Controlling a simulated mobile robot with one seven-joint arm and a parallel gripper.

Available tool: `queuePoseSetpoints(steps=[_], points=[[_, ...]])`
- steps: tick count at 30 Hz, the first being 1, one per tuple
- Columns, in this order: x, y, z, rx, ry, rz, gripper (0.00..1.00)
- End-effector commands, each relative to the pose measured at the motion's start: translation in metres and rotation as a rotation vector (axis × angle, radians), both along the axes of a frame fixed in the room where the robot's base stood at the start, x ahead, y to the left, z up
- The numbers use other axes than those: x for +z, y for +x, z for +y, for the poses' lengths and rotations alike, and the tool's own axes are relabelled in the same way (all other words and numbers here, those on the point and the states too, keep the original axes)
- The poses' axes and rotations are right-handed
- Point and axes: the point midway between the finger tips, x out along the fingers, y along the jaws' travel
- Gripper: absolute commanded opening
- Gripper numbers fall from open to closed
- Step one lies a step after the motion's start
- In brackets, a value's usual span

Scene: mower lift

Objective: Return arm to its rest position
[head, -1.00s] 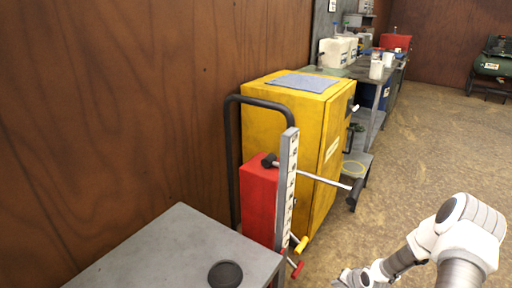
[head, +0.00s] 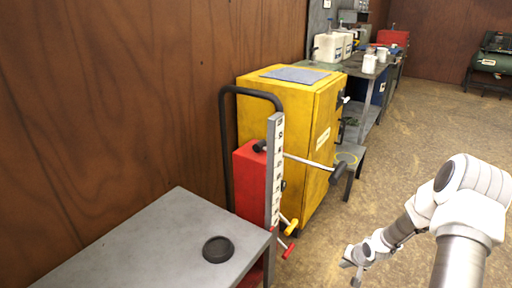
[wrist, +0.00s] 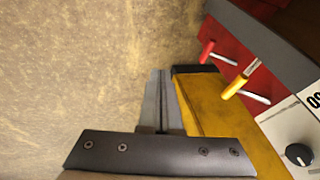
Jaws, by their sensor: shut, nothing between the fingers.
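My arm shows at the right of the head view, with its white and grey links folded over the floor. My gripper (head: 356,277) hangs at the arm's end near the bottom of the head view, to the right of the lift and apart from it. In the wrist view my gripper (wrist: 161,102) is shut, its two fingers together and empty. The mower lift has a red body (head: 250,180), a grey post with a marked scale (head: 274,170) and a long-handled lever (head: 310,162). Yellow-handled and red-handled levers (head: 287,250) stick out low on it.
A grey table (head: 150,240) with a black round disc (head: 217,249) stands at the front left. A yellow cabinet (head: 290,110) with a blue cloth stands behind the lift. A workbench (head: 362,68) with containers runs along the wall. The floor at right (head: 430,125) is open.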

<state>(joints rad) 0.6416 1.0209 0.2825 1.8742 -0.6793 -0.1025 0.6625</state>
Motion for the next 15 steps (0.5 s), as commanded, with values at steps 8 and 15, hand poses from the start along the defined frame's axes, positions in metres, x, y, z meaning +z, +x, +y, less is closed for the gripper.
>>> queuePoseSetpoints(steps=[8, 15], points=[[0.112, 0.000, 0.002, 0.091, -0.186, 0.025, 0.00], [0.202, -0.021, 0.017, 0.144, -0.308, 0.041, 0.00]])
